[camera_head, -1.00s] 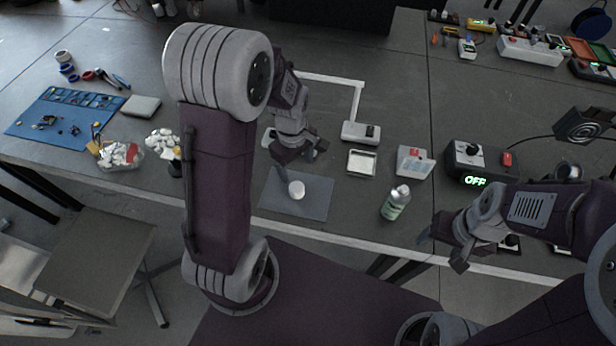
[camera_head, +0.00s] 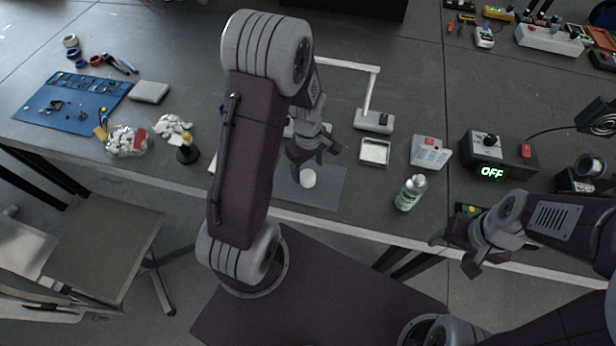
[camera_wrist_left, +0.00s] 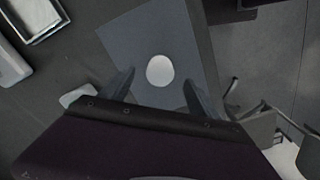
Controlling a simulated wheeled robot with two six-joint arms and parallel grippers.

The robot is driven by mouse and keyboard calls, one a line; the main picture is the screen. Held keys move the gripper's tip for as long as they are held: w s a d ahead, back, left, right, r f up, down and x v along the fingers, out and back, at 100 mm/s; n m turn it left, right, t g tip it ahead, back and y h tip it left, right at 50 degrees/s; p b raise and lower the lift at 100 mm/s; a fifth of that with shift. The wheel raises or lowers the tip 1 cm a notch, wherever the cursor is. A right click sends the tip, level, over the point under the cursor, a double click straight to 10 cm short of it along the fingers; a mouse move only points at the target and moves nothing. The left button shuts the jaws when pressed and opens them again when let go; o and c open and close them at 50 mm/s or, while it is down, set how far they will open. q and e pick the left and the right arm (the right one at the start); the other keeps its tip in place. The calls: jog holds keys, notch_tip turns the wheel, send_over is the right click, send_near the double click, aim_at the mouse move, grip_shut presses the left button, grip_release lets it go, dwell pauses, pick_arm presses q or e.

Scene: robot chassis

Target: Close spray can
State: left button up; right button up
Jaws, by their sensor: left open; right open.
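The spray can (camera_head: 410,194), with a green label, stands upright on the table, and its top looks light grey. A round white cap (camera_head: 308,179) lies on a grey-blue mat (camera_head: 328,185) to the left of the can. My left gripper (camera_head: 315,163) is open just above the cap. In the left wrist view the cap (camera_wrist_left: 160,70) shows between and slightly beyond the spread fingers of that gripper (camera_wrist_left: 159,80). I cannot tell whether they touch it. My right gripper (camera_head: 454,255) is open and empty, in front of the table edge, right of and nearer than the can.
A white-framed lamp (camera_head: 375,121), a small tray (camera_head: 374,152) and a box with a red button (camera_head: 430,152) stand behind the can. A control box reading OFF (camera_head: 498,155) is at right. A bag of white pieces (camera_head: 127,141) lies at left.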

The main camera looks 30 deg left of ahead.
aim_at(308, 175)
pick_arm(q)
jog(key=shift+s, duration=0.1)
notch_tip(308, 175, down, 5)
jog(key=shift+f, duration=0.1)
dwell(0.4)
jog(key=shift+c, duration=0.3)
jog(key=c, duration=1.3)
